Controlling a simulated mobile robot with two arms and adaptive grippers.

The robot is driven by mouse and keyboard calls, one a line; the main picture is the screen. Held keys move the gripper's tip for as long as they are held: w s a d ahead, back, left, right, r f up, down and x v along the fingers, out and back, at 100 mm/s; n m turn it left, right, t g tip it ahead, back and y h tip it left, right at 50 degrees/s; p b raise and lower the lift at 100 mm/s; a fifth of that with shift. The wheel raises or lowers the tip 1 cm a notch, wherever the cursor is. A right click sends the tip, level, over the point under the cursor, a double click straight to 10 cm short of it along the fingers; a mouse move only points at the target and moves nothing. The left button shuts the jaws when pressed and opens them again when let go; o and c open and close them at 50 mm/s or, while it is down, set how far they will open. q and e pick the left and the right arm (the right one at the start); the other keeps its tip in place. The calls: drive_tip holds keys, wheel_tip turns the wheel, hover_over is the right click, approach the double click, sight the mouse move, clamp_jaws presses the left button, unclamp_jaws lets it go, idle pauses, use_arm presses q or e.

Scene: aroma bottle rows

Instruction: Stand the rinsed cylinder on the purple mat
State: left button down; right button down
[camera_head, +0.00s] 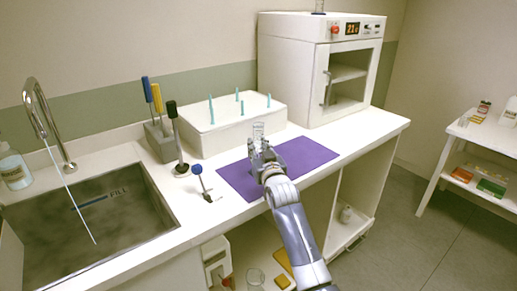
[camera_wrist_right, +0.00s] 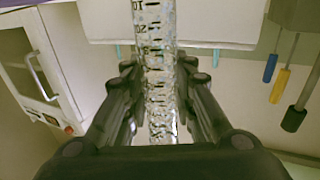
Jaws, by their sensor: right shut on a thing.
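The clear graduated cylinder (camera_head: 258,131) stands roughly upright in my right gripper (camera_head: 263,157), over the purple mat (camera_head: 236,179). In the right wrist view the cylinder (camera_wrist_right: 158,70), with dark scale marks and a wet-looking, speckled surface, runs between the two black fingers of the right gripper (camera_wrist_right: 160,95), which are shut on it. The gripper hides the cylinder's lower end in the head view, so I cannot tell whether its base touches the mat. My left gripper is not in view.
A white peg rack (camera_head: 235,128) stands behind the mat, and a white oven (camera_head: 300,70) stands behind right. A blue-knobbed stand (camera_head: 197,170) and tool holder (camera_head: 160,142) are left of it. The sink (camera_head: 90,225) has running water. The mat's right part is clear.

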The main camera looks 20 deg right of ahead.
drive_tip(key=c, duration=1.3)
unclamp_jaws()
drive_tip(key=shift+w+d+f, duration=0.1)
drive_tip(key=shift+f, duration=0.1)
drive_tip(key=shift+c, duration=0.2)
drive_tip(key=shift+r, duration=0.3)
drive_tip(key=s, duration=1.2)
drive_tip(key=shift+a, duration=0.35)
